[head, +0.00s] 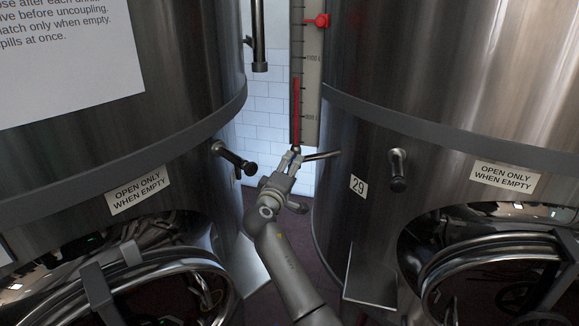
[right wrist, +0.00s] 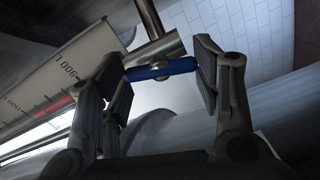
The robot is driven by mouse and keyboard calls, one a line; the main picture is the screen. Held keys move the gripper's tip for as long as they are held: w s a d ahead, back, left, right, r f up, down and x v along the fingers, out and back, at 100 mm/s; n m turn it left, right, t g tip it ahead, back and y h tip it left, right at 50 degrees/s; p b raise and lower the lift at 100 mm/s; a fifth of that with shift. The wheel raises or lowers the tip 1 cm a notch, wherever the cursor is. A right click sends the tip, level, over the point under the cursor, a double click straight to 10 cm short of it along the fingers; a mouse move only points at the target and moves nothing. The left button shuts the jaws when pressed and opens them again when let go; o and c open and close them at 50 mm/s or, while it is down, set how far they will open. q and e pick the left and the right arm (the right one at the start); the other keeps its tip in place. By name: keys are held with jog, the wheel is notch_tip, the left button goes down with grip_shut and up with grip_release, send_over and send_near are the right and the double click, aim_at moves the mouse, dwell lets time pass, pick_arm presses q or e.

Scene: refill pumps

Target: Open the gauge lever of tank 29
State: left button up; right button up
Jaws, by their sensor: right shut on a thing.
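Tank 29 (head: 355,240) is the large steel tank on the right, with its number plate (head: 358,185) low on its side. A gauge (head: 311,95) with a red column stands along its left edge. In the right wrist view the gauge lever (right wrist: 160,70) is a blue bar in front of a metal valve fitting (right wrist: 152,50). My right gripper (head: 291,162) is at the gauge's foot in the head view. The lever is hidden or too small in the head view. My left gripper is not in view.
Another steel tank (head: 190,80) stands at left, with a black-handled tap (head: 234,158) toward the gap. Tank 29 has a similar tap (head: 398,170). Round hatches with bent tubes lie low on both sides. The gap between the tanks is narrow, with a tiled wall (head: 263,120) behind.

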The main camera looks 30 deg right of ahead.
jog(key=shift+f+n+p, duration=0.1)
jog(key=shift+n+p, duration=0.6)
jog(key=shift+n, duration=0.8)
jog(key=o, duration=1.1)
jog(key=shift+s+a, duration=0.1)
jog(key=v, duration=1.1)
jog(key=shift+s+a, duration=0.25)
jog(key=shift+a, duration=0.05)
